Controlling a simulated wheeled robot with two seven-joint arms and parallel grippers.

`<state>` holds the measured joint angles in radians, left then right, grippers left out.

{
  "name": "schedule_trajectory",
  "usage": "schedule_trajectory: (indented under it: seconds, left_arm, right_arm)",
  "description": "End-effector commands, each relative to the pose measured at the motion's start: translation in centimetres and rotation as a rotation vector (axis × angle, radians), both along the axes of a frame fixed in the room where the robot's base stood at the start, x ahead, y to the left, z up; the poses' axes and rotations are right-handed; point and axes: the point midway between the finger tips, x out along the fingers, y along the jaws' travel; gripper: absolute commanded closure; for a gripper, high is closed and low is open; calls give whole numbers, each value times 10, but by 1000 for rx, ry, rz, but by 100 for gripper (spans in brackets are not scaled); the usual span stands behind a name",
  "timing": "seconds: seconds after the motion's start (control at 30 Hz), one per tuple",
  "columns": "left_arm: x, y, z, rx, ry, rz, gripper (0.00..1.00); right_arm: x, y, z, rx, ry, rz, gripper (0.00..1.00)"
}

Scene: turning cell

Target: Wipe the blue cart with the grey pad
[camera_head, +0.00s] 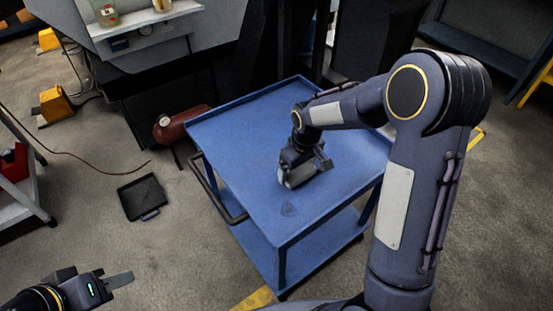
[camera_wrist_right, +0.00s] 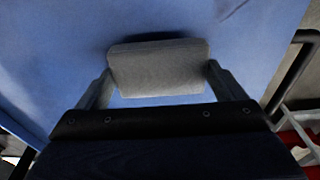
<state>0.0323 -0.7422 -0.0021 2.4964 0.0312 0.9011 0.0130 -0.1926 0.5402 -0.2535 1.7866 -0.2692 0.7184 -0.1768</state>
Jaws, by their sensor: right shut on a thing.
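The blue cart (camera_head: 255,135) stands in the middle of the head view, with a flat top and a lower shelf. A darker smudge (camera_head: 288,209) shows on its top near the front corner. My right gripper (camera_head: 290,182) is over the cart top, shut on the grey pad (camera_wrist_right: 158,68). In the right wrist view the pad sits between the two fingers, close against the blue surface; I cannot tell whether it touches. In the head view the pad is mostly hidden by the gripper. My left gripper (camera_head: 118,281) is at the lower left, away from the cart; its finger gap is not clear.
A black tray (camera_head: 143,197) lies on the floor left of the cart. A dark red tank (camera_head: 183,124) with a gauge stands by the cart's left back corner. The cart's black handle (camera_head: 213,190) runs along its left side. A machine with a shelf (camera_head: 150,18) stands behind.

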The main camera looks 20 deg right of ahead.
Motion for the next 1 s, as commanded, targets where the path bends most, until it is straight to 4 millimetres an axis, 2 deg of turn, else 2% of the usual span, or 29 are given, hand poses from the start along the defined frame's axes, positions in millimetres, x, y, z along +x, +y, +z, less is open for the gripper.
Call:
schedule_trajectory:
  seconds: [0.03,0.6,1.0]
  left_arm:
    - [0,0,8,0,-1,0,64]
    - [0,0,48,0,0,0,64]
    - [0,0,48,0,0,0,64]
  right_arm:
    - [-1,0,7,0,4,0,28]
    - [2,0,56,-1,4,-1,28]
    - [2,0,57,0,4,-1,28]
